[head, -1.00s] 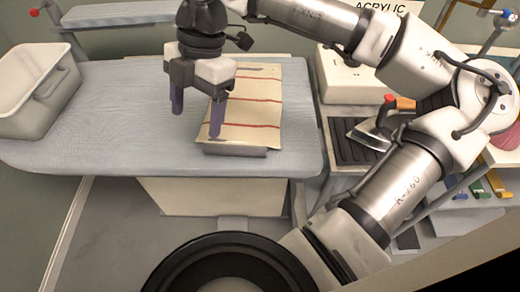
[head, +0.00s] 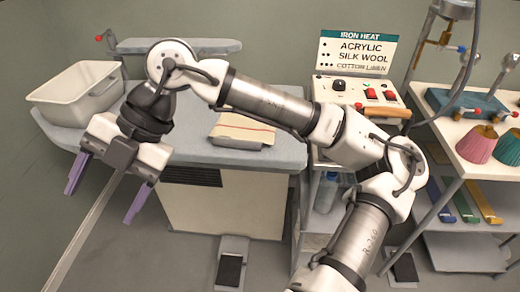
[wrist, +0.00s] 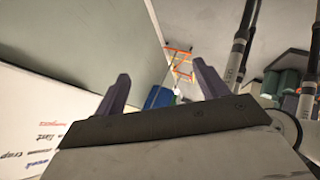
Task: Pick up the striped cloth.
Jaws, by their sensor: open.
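The striped cloth (head: 243,128) is cream with red stripes. It lies on the grey-blue ironing board (head: 190,150) in the head view, right of my gripper and partly hidden behind my arm. A grey edge shows along its near side. My gripper (head: 105,205) is at the left, in front of the board's left end and well apart from the cloth. The fingers also show in the wrist view (wrist: 163,85), with no cloth in sight there.
A white bin (head: 75,95) stands on the board's left end.

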